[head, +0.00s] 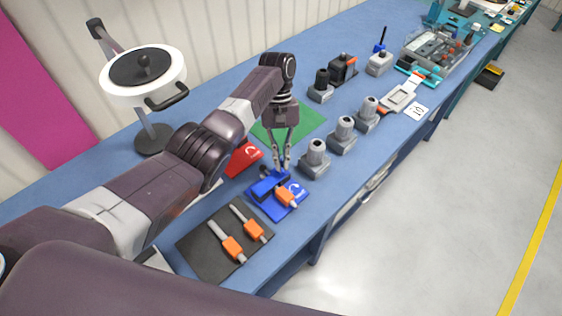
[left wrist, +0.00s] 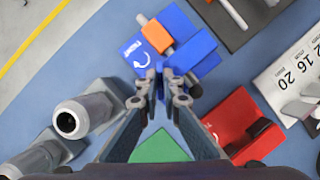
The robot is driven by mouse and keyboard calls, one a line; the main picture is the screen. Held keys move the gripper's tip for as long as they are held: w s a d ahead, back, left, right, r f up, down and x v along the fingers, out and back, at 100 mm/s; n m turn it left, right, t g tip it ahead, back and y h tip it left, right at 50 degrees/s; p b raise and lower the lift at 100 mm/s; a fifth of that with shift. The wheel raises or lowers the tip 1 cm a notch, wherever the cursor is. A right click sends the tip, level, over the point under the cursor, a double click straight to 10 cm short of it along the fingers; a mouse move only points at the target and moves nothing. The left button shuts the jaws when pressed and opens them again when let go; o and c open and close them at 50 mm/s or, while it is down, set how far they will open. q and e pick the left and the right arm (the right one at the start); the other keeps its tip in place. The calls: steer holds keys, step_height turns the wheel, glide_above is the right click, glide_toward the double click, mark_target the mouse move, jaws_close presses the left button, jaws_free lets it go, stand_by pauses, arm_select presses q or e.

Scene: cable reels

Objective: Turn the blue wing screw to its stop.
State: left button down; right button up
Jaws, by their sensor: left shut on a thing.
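The blue fixture (head: 264,188) stands on the blue bench, with a white curved arrow on its plate (left wrist: 135,56). My left gripper (head: 281,168) reaches down onto it from above. In the left wrist view its fingertips (left wrist: 163,88) are shut on the small blue wing screw (left wrist: 166,69), which is mostly hidden between them. An orange-handled tool (head: 286,197) sits in the fixture beside the gripper; it also shows in the left wrist view (left wrist: 156,36). How far the screw is turned cannot be seen. My right gripper is not in view.
A red fixture (head: 243,158) stands close by on the left. A dark mat (head: 209,246) with two orange-handled tools lies in front. Several grey holders (head: 314,159) line the bench to the right. A green mat (head: 303,117) lies behind the gripper.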

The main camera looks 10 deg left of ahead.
arm_select(q)
steer(key=m+y, duration=0.1)
steer(key=m, duration=0.2)
steer(key=shift+d+b, duration=0.15)
steer(key=shift+b, duration=0.25)
steer(key=m+y, duration=0.1)
steer(key=m, duration=0.1)
steer(key=shift+m, duration=0.4)
steer(key=shift+d+r+m+y+p, duration=0.1)
steer(key=shift+m+y+p, duration=0.3)
steer(key=shift+m, duration=0.8)
steer(key=shift+m+t+y+p, duration=0.4)
steer(key=shift+m+y, duration=0.1)
steer(key=shift+m, duration=0.6)
steer(key=c, duration=2.1)
jaws_free()
